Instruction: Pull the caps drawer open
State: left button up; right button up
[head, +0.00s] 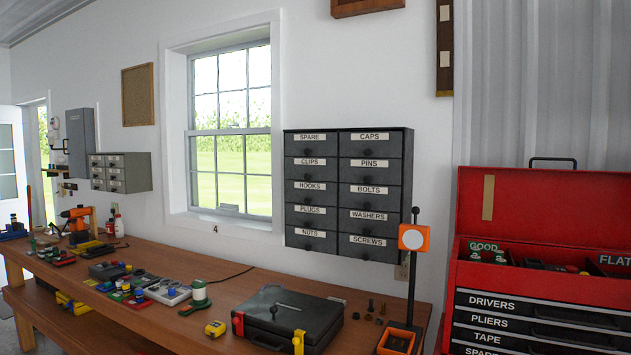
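The caps drawer (371,144) is the top drawer of the right column in a dark grey wall cabinet (287,190). Its label reads CAPS and a round dark knob sits below the label. It looks shut, flush with the drawers around it. The spare drawer (311,144) is beside it on the left and the pins drawer (372,170) is directly below. Neither of my grippers shows in the head view.
A wooden workbench (226,275) runs below the cabinet. A black case (290,315), a dark post with an orange-framed box (413,238) and small hardware stand on it. A red tool chest (545,215) with its lid up is at the right.

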aim_at(384, 143)
jog(key=i+j+u, duration=0.15)
jog(key=i+u, duration=0.7)
jog(key=i+l, duration=0.05)
jog(key=i, duration=0.05)
